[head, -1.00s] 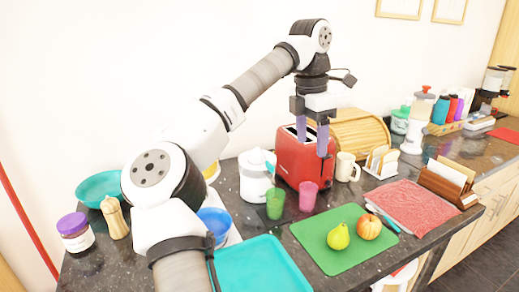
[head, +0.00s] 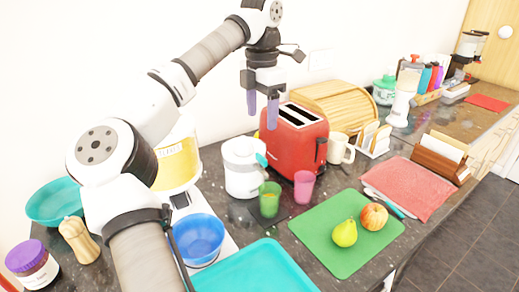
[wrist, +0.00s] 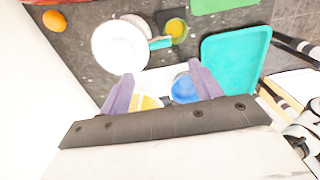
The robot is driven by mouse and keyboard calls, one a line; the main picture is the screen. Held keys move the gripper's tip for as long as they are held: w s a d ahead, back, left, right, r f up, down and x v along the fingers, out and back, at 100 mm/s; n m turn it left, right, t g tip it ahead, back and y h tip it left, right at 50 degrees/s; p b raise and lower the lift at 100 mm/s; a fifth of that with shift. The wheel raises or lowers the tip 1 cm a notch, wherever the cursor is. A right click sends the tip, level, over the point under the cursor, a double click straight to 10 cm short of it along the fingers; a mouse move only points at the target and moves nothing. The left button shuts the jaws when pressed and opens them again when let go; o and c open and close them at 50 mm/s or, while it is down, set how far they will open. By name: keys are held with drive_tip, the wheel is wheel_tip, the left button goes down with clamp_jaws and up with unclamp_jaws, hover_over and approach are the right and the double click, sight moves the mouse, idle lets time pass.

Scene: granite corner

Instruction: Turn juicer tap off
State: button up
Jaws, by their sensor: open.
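The white juicer (head: 243,167) stands on the granite counter left of the red toaster. Its teal tap (head: 261,159) sticks out at the right side, above a green cup (head: 269,198). In the wrist view the juicer (wrist: 120,46) shows from above, with the teal tap (wrist: 160,43) pointing right towards the cup (wrist: 176,29). My gripper (head: 262,106) is open and empty, pointing down above the juicer and near the toaster's left edge. It touches neither. In the wrist view its purple fingers (wrist: 161,88) are spread apart below the juicer.
The red toaster (head: 294,142) stands right of the juicer, with a pink cup (head: 304,187) in front. A blue bowl (head: 199,238) on a white appliance is at the left. A teal tray (head: 258,270) and green board (head: 345,235) lie in front. An orange (wrist: 54,21) shows in the wrist view.

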sight(261, 156)
wheel_tip(261, 156, down, 11)
drive_tip(key=shift+f+p, duration=0.1)
drive_tip(key=shift+p, duration=0.95)
drive_tip(key=c, duration=1)
